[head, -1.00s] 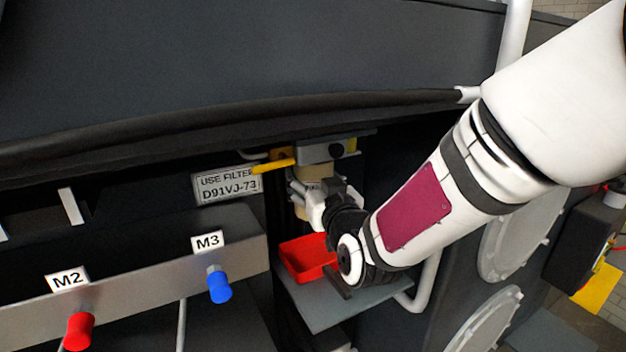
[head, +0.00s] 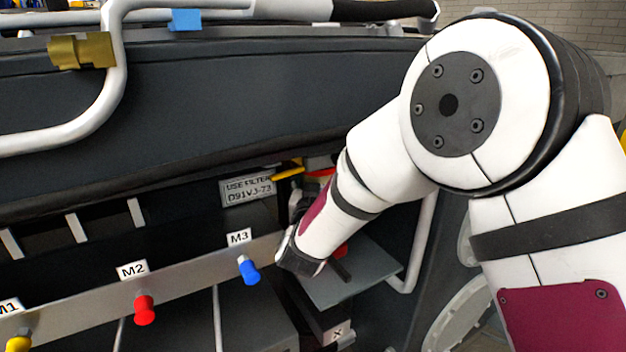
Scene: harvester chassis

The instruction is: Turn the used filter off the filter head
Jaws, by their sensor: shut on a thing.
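My gripper (head: 298,203) is mostly hidden behind my own forearm in the head view. Only a dark and grey part of it shows, in the recess under the chassis edge, right of the filter sign. It is shut on the used filter, which my arm hides. The filter head above it is also largely covered; a yellow lever (head: 288,173) sticks out to the left there. The sign (head: 248,190) reads "USE FILTER D91VJ-73".
A grey shelf (head: 358,277) lies below my wrist, with a red tray (head: 342,250) mostly hidden behind my forearm. A rail (head: 190,283) at left carries yellow, red and blue (head: 249,271) knobs. A white bent handrail (head: 420,250) stands right of the shelf.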

